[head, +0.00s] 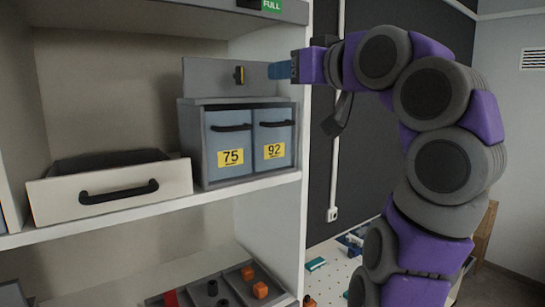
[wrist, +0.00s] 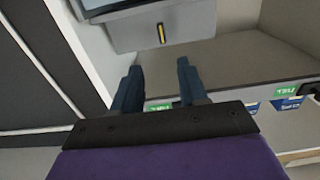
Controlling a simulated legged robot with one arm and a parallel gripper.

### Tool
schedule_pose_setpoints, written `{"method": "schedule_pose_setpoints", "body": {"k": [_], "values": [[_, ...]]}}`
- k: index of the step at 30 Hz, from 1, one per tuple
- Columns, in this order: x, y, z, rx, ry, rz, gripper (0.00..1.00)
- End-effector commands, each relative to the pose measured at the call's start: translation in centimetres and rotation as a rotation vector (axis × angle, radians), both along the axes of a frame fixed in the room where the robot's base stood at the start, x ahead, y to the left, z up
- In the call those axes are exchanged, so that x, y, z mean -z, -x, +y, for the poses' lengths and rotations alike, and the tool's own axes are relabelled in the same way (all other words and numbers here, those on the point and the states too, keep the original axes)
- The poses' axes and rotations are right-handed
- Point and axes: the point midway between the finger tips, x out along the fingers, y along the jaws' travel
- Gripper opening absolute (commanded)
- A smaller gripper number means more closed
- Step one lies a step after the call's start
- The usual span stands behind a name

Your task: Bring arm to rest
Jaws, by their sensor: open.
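My arm (head: 440,170), purple and grey, curves up the right side of the head view and bends over to the left. My gripper (head: 272,70) is at shelf height, with its blue fingers pointing left, just right of a grey panel (head: 205,76) above the drawer unit. In the wrist view my gripper (wrist: 158,82) has two dark blue fingers spread apart, with nothing between them. A grey front with a yellow and black handle (wrist: 161,33) lies beyond the fingertips.
The shelf (head: 240,190) holds a grey unit with blue drawers labelled 75 (head: 231,157) and 92 (head: 274,151). A pale bin (head: 60,202) with a black handle stands to its left. Below are a divided tray (head: 230,282) and a white perforated table (head: 330,285).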

Motion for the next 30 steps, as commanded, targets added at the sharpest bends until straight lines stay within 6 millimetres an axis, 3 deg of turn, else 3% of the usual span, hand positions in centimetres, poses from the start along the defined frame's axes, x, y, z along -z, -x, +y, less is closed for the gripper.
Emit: {"method": "schedule_pose_setpoints", "body": {"k": [8, 16, 23, 30], "values": [[0.8, -2.6, -1.2, -0.003, -0.068, 0.191, 0.43], [4.4, -4.3, -1.3, 0.009, -0.095, 0.414, 0.43], [9.6, -4.0, -0.6, 0.035, -0.080, 0.604, 0.43], [16.1, -2.0, -0.2, 0.078, -0.037, 0.790, 0.43]]}}
